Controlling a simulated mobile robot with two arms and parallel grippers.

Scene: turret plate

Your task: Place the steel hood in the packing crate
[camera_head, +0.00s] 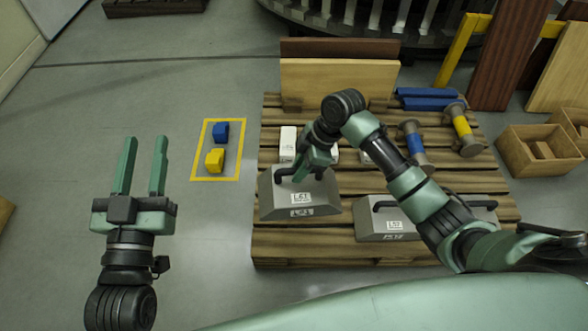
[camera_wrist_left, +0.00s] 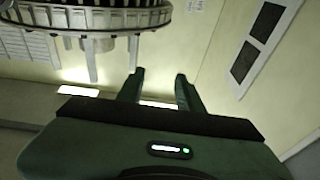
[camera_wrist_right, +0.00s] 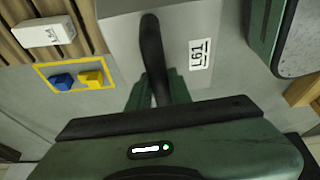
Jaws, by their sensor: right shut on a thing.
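A grey steel hood (camera_head: 285,203) with sloping sides and a white label is at the pallet's left front. My right gripper (camera_head: 306,176) is shut on its dark bar handle. The handle (camera_wrist_right: 151,45) shows between the fingers in the right wrist view, beside a label reading L61. I cannot tell whether this hood rests on the slats or hangs just above them. A second grey hood (camera_head: 372,226) stands to its right, partly hidden by my right arm. My left gripper (camera_head: 142,166) is open and empty over the floor. An open wooden crate (camera_head: 540,172) stands at the right.
The slatted pallet (camera_head: 310,248) also bears a white box (camera_head: 288,143), spools (camera_head: 462,130), blue bars (camera_head: 430,98) and boards (camera_head: 338,82). A yellow floor outline (camera_head: 242,150) holds a blue block (camera_head: 221,132) and a yellow block (camera_head: 214,160). The floor at left is mostly clear.

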